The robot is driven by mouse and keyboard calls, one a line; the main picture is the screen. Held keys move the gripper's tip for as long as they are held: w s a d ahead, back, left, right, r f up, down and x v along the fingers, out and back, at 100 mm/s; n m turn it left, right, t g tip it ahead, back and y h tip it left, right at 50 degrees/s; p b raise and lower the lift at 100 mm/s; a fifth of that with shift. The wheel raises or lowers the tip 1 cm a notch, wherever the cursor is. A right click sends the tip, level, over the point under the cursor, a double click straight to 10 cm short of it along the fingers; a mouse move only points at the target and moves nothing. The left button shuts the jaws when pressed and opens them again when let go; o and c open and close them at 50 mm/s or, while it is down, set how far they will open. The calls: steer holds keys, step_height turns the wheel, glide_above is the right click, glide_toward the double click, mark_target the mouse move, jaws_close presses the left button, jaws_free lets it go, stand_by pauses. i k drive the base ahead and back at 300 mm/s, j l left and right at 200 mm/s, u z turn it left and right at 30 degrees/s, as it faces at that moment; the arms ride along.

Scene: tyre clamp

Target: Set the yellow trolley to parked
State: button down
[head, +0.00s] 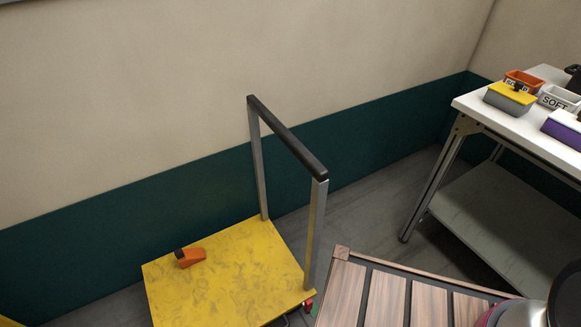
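The yellow trolley (235,280) stands on the floor by the wall, its flat yellow deck scuffed. Its upright handle has grey posts and a black top bar (285,135) and rises from the deck's right end. An orange wedge-like piece with a black end (191,257) lies on the deck near its far left. A small red part (308,304) shows under the deck's near right corner, by the handle post. The other wheels and the trolley's near edge are hidden or cut off. My gripper is not in view.
A slatted wooden surface (345,252) stands close to the trolley's right. A white table (468,101) at the right holds several small bins, with a lower shelf beneath. A grey-and-pink rounded thing partly shows at bottom right. Grey floor shows between trolley and table.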

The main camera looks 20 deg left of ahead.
mark_target(248, 276)
steer(key=u, duration=1.15)
steer(key=k+l+u, duration=0.2)
steer(key=u, duration=0.15)
steer(key=k+l+u, duration=0.5)
steer(key=u, duration=0.15)
steer(key=l, duration=0.1)
